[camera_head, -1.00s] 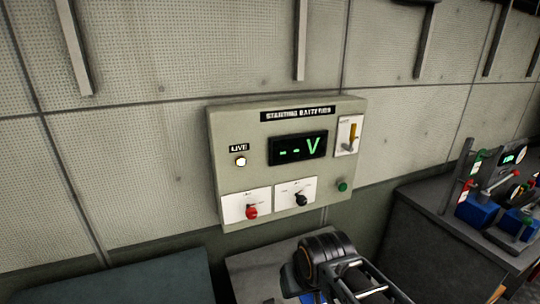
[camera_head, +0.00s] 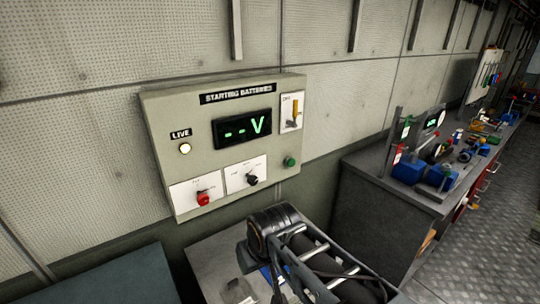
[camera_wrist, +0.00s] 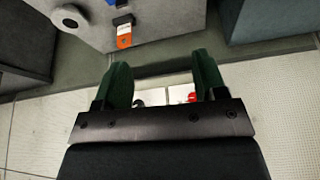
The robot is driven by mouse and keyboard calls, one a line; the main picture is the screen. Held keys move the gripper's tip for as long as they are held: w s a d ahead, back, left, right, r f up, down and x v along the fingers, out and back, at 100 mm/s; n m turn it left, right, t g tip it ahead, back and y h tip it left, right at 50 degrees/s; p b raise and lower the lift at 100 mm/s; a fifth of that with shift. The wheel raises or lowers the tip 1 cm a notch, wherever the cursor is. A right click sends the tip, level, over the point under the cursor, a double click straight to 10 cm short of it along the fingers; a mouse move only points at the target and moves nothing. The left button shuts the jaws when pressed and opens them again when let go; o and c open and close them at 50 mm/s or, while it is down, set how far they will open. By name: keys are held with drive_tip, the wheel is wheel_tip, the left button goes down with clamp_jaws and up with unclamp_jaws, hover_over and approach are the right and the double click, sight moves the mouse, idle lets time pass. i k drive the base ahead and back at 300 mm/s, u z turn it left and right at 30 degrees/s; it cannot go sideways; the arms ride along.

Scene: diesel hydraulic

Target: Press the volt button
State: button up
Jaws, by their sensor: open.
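The grey panel (camera_head: 160,120) marked "STARTING BATTERIES" is on the wall. Its display (camera_head: 243,129) reads "--V" in green. A small green button (camera_head: 289,161) sits at its lower right; I cannot read a volt label. A red knob (camera_head: 204,198) and a black knob (camera_head: 252,180) are on white plates below, and a yellow lever (camera_head: 295,110) is at the upper right. My gripper (camera_wrist: 162,78) is open, with two green fingers apart and nothing between them. In the wrist view the red knob (camera_wrist: 192,97) shows partly behind the gripper.
A lit "LIVE" lamp (camera_head: 185,149) is on the panel's left. A workbench (camera_head: 345,205) with tools and blue devices (camera_head: 409,170) stands at the right. A dark teal surface (camera_head: 110,280) is at the lower left. The floor (camera_head: 480,225) at the right is clear.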

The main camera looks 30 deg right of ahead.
sight(291, 163)
drive_tip(key=k, duration=1.65)
drive_tip(key=z, duration=0.65)
drive_tip(key=i, duration=1.75)
drive_tip(key=u, duration=1.15)
